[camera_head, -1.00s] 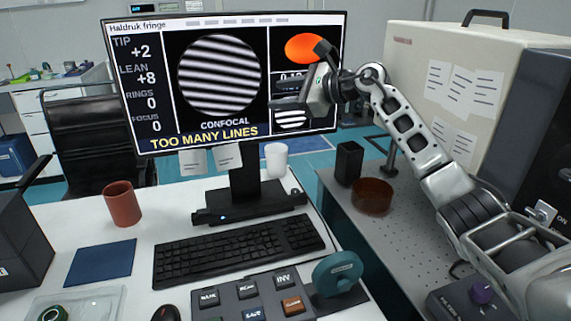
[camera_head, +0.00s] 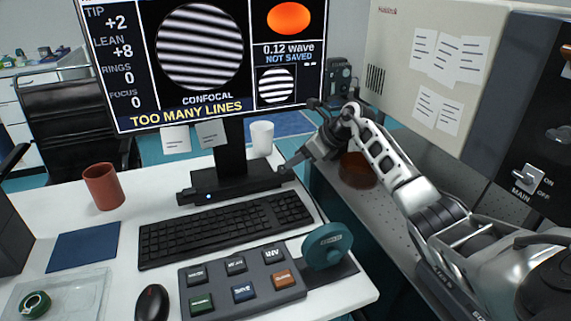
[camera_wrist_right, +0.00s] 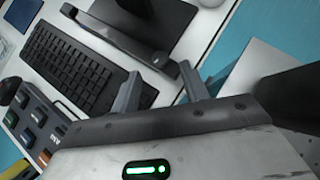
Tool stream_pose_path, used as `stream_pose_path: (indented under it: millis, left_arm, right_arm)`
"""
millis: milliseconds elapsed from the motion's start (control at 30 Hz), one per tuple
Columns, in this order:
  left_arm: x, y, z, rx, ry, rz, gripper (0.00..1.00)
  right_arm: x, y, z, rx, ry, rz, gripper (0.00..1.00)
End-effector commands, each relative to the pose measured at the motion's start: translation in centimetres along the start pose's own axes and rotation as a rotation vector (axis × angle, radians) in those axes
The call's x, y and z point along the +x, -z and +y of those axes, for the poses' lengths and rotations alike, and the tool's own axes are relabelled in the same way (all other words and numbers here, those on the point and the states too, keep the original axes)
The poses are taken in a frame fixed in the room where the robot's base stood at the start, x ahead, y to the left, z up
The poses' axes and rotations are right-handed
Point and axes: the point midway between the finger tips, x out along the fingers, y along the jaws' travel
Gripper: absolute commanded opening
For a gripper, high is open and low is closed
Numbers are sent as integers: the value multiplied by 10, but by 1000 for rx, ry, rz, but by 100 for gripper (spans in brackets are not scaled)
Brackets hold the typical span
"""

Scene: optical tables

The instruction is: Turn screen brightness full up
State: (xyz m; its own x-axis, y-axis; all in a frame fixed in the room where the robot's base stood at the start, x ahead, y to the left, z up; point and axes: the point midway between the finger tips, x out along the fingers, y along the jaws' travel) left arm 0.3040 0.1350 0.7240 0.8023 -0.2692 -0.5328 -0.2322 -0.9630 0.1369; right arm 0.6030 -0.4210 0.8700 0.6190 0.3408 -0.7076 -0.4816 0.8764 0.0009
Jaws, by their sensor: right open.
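The screen (camera_head: 200,60) shows a striped fringe picture and the words TOO MANY LINES. A black bar (camera_head: 235,185) with a small blue light lies at the foot of its stand. In the right wrist view the bar (camera_wrist_right: 125,40) runs toward my fingers, and a small round feature (camera_wrist_right: 160,60) shows near its closer end; I cannot tell its setting. My right gripper (camera_head: 299,138) is open and empty by the right end of the bar. Its two fingers also show apart in the wrist view (camera_wrist_right: 161,88). I cannot tell whether a finger touches the bar. My left gripper is out of view.
A keyboard (camera_head: 225,228), a button panel (camera_head: 240,283) and a teal wheel (camera_head: 327,246) lie in front of the bar. A white cup (camera_head: 262,138) stands behind it. A brown dish (camera_head: 357,170) is partly behind my right arm. A red-brown mug (camera_head: 103,187) stands left.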

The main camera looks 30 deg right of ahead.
Motion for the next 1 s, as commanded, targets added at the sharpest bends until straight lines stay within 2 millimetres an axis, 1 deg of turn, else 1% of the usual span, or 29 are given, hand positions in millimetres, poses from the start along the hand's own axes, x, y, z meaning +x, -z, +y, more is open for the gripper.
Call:
stream_pose_path:
  millis: [33,100,200,300,467,700,767,800,867,1000]
  left_arm:
    - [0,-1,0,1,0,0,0]
    - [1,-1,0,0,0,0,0]
    - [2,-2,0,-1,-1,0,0]
    - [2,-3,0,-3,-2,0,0]
    - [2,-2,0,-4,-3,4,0]
    - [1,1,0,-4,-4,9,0]
    - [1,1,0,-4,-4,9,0]
    - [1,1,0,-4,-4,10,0]
    - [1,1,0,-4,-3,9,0]
    - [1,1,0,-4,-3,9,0]
  right_arm:
    - [11,-1,1,4,-4,-3,45]
    - [24,-1,1,3,-3,-3,45]
    - [38,-1,0,2,-1,-3,45]
    - [48,0,0,2,-1,-1,45]
    - [54,-1,0,-1,0,-2,45]
    - [54,0,0,-2,1,-1,45]
    - [54,0,0,-1,1,-1,28]
    - [54,0,0,-1,1,-1,17]
    - [54,0,0,-1,0,-1,0]
    - [54,0,0,-1,1,0,0]
